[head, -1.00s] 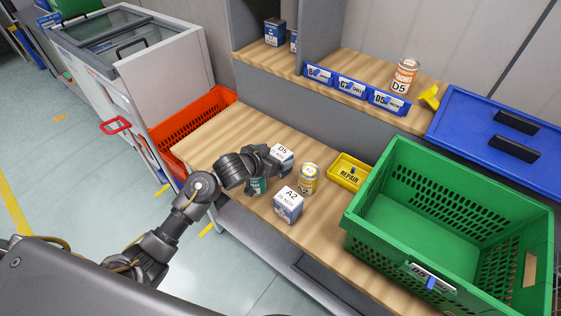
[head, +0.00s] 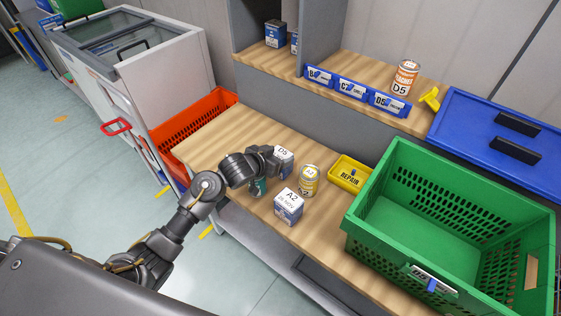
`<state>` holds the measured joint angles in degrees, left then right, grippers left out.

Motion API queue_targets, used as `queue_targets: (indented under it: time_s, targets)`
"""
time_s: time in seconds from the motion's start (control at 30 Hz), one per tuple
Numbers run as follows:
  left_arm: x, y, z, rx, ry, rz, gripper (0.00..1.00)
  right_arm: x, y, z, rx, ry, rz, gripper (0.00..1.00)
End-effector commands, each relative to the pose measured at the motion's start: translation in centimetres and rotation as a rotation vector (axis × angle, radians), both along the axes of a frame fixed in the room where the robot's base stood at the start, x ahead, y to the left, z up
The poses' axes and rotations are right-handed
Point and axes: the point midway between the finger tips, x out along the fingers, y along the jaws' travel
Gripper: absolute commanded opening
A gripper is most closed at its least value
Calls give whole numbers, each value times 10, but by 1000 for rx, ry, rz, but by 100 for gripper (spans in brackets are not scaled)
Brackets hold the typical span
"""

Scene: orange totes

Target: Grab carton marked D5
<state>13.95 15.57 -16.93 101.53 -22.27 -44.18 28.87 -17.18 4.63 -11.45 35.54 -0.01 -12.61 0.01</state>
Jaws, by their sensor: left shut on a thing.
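The carton marked D5 (head: 286,160) is a small white and blue box on the wooden bench, partly hidden behind my left gripper. My left gripper (head: 271,163) comes in from the left and is shut on the D5 carton. From this view I cannot tell whether the carton is lifted off the bench. A second carton, marked A2 (head: 288,207), stands on the bench nearer the front. My right gripper is not in view.
A teal can (head: 259,187) stands just below my gripper, and a yellow can (head: 309,181) stands to the right. A yellow REPAIR tray (head: 350,174), a green crate (head: 393,225) and a blue tote lid (head: 470,128) lie to the right. An orange tote (head: 200,133) is at left. A peaches can (head: 404,78) stands on the shelf.

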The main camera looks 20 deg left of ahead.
Motion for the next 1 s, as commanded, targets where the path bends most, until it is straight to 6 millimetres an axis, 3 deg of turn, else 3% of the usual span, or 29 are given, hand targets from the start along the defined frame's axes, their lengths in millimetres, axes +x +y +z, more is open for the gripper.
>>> queue_targets:
  time_s: [0.17, 0.6, 1.0]
  targets:
    - [1, 0, 8, 0, -3, 0, 33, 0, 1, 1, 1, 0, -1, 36]
    - [1, 0, 89, 1, -5, -1, 33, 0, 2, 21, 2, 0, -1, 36]
    - [0, 3, 111, 0, -1, 5, 33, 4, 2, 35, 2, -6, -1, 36]
